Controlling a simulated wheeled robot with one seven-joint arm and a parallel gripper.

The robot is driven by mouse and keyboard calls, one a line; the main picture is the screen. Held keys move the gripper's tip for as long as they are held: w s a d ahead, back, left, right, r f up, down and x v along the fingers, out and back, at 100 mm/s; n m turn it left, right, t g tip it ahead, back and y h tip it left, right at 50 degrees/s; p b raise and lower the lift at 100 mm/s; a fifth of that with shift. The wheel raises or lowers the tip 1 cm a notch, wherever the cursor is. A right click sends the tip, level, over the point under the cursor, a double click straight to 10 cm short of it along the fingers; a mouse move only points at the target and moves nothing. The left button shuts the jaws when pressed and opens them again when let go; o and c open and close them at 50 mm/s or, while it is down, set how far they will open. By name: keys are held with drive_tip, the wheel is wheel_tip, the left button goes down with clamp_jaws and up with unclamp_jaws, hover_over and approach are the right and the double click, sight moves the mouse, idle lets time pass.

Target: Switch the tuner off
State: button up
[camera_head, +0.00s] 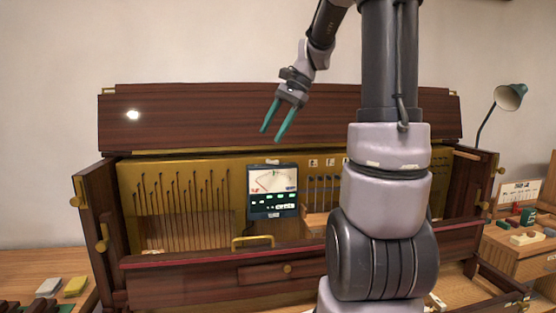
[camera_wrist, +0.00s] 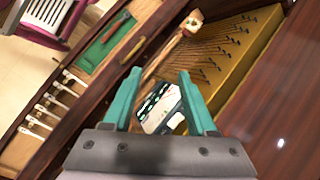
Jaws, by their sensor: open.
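The tuner (camera_head: 273,191) is a dark box with a pale dial screen and needle. It stands upright in the open case, in front of the gold string panel. In the wrist view the tuner (camera_wrist: 160,106) shows between my fingers, partly hidden by my gripper. Small green and white marks show on its lower face; which one is the off switch is too small to tell. My gripper (camera_head: 272,133) has teal fingers, spread apart and empty. It hangs above the tuner, in front of the raised lid, apart from it. It also shows in the wrist view (camera_wrist: 154,84).
The wooden piano case front (camera_head: 220,275) and raised lid (camera_head: 200,122) enclose the tuner. A gold string panel (camera_head: 150,180) stands behind it. A gold handle (camera_head: 252,238) is just below left. A desk lamp (camera_head: 508,98) stands at right.

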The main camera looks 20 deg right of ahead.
drive_tip(key=w+d+f+m+y, duration=0.4)
drive_tip(key=w+d, duration=0.3)
drive_tip(key=w, duration=0.1)
drive_tip(key=m+t+y, duration=0.1)
drive_tip(key=m+y, duration=0.3)
approach(273, 162)
drive_tip(key=x, duration=0.5)
drive_tip(key=w+x, duration=0.1)
drive_tip(key=x, duration=0.1)
drive_tip(key=shift+w+a, duration=0.1)
drive_tip(key=shift+a, duration=0.1)
